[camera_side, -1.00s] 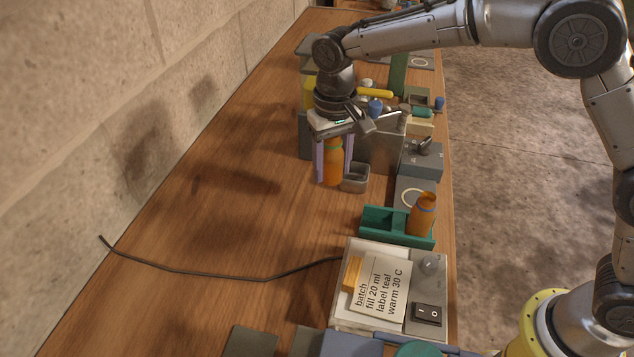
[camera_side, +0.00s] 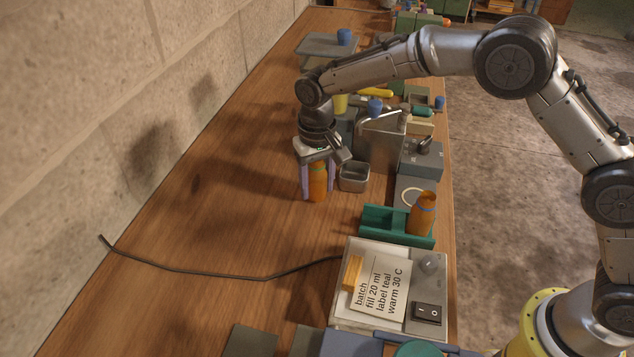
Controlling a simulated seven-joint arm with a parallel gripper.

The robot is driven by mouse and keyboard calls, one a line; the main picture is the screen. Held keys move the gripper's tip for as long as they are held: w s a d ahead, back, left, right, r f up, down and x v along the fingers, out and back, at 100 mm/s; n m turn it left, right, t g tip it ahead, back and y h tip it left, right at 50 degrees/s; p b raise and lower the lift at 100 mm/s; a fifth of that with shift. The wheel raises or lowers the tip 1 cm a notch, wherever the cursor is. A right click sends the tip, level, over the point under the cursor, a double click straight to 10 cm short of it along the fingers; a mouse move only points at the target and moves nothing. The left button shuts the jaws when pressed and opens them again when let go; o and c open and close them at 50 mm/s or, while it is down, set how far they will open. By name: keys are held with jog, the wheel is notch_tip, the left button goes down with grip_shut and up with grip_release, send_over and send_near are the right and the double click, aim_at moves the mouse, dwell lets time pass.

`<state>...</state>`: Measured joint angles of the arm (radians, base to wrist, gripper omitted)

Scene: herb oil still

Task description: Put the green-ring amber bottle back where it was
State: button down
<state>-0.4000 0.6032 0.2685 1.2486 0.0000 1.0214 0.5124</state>
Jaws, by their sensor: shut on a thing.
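My gripper (camera_side: 318,184) points down over the wooden table, left of the teal rack, and is shut on an amber bottle (camera_side: 318,184). The left part of that rack is empty.
A small grey metal cup (camera_side: 354,177) stands close to the right of the held bottle. A box with a switch and a batch note (camera_side: 380,287) is in front of the rack. A black cable (camera_side: 200,273) crosses the table. The table's left side is clear.

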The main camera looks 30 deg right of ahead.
jog(key=shift+f, duration=0.1)
jog(key=shift+c, duration=1.3)
grip_release()
